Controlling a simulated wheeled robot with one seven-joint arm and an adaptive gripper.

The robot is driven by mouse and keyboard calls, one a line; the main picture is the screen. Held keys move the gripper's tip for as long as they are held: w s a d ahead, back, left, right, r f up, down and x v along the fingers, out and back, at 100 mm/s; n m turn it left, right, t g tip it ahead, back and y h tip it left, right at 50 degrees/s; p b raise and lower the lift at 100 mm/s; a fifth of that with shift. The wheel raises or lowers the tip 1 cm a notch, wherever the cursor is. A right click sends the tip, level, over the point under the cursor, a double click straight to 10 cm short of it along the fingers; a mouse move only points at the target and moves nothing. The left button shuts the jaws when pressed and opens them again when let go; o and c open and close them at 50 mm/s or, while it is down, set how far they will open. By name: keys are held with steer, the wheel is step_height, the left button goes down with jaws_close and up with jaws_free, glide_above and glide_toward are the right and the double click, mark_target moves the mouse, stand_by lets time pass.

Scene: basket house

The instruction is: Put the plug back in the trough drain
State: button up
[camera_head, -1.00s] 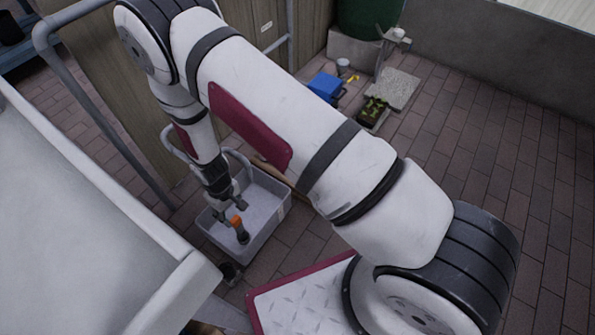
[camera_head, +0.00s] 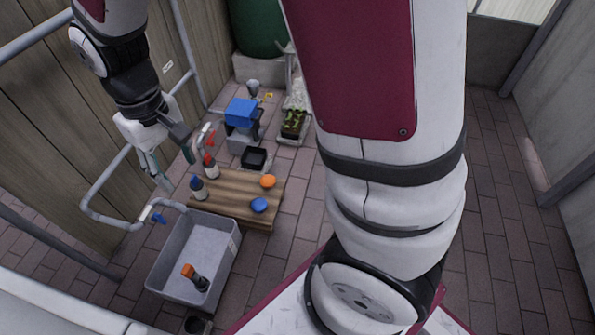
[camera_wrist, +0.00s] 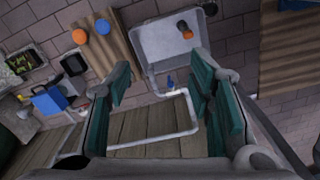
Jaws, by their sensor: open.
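The grey trough (camera_head: 232,245) stands at the lower left in the head view; it also shows at the top of the wrist view (camera_wrist: 160,48). A dark thing with an orange end (camera_head: 195,277) is inside it, and shows in the wrist view (camera_wrist: 185,31). I cannot tell whether it is the plug. I cannot make out the drain hole.
A grey pipe with a blue-handled tap (camera_head: 156,216) runs along the trough's back left. A blue box (camera_head: 241,112) and a black tray (camera_head: 253,158) are behind. Brick floor at right is clear.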

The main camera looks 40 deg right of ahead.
steer(key=s+d+r+m, duration=0.2)
steer(key=s+d+r, duration=0.5)
steer(key=s+r, duration=0.5)
steer(key=s+d+r+m, duration=0.1)
steer(key=s+d, duration=0.2)
steer(key=s, duration=1.1)
steer(key=shift+s+r+m, duration=0.2)
steer(key=shift+s+m, duration=0.1)
steer(key=shift+m, duration=0.1)
steer(key=shift+s, duration=0.1)
